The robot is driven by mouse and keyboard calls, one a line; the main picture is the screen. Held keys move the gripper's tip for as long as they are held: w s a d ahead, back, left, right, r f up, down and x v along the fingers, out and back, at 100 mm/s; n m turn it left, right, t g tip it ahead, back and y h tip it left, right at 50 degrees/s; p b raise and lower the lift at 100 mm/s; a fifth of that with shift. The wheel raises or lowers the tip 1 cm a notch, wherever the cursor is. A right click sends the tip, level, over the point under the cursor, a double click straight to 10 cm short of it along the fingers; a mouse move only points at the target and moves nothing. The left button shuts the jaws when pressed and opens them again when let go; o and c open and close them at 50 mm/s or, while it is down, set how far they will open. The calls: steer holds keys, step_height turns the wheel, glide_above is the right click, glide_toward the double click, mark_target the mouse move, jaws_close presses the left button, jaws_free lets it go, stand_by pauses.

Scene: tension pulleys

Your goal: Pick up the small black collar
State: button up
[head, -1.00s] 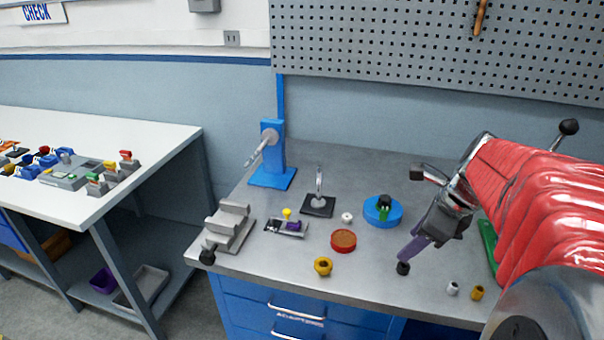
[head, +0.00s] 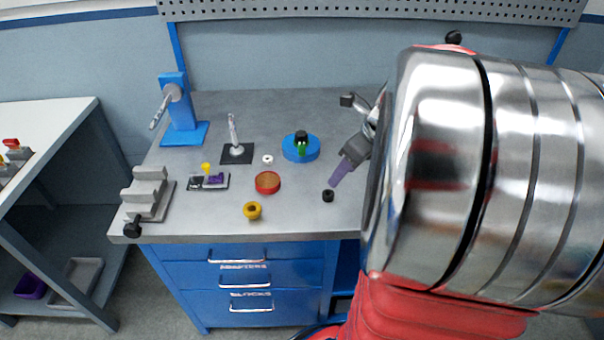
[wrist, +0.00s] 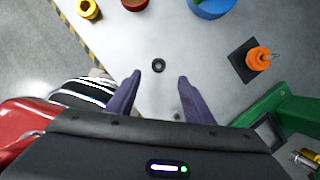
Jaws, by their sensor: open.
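The small black collar (head: 328,196) lies on the grey bench top near its front edge. In the wrist view the collar (wrist: 158,65) is a dark ring with its hole facing up, just beyond the gap between my purple fingertips. My gripper (wrist: 160,76) is open, with nothing between its fingers. In the head view one purple finger of my gripper (head: 337,178) shows just above and right of the collar; the other finger cannot be made out there.
A yellow ring (head: 252,211), a red round dish (head: 267,182), a white ring (head: 268,159) and a blue disc (head: 312,155) surround the collar's left and back. A grey stepped block (head: 148,196) stands at left. A green part (wrist: 285,118) is right of my gripper.

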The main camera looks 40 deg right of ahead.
glide_above(331, 191)
steer(key=s, duration=0.2)
steer(key=shift+s+a+f, duration=0.1)
steer(key=shift+f, duration=1.05)
steer(key=shift+s+a+f, duration=0.1)
steer(key=shift+f, duration=1.05)
steer(key=shift+f, duration=0.1)
steer(key=shift+x, duration=2.55)
steer(key=shift+s, duration=0.25)
steer(key=shift+c, duration=0.3)
steer(key=c, duration=1.1)
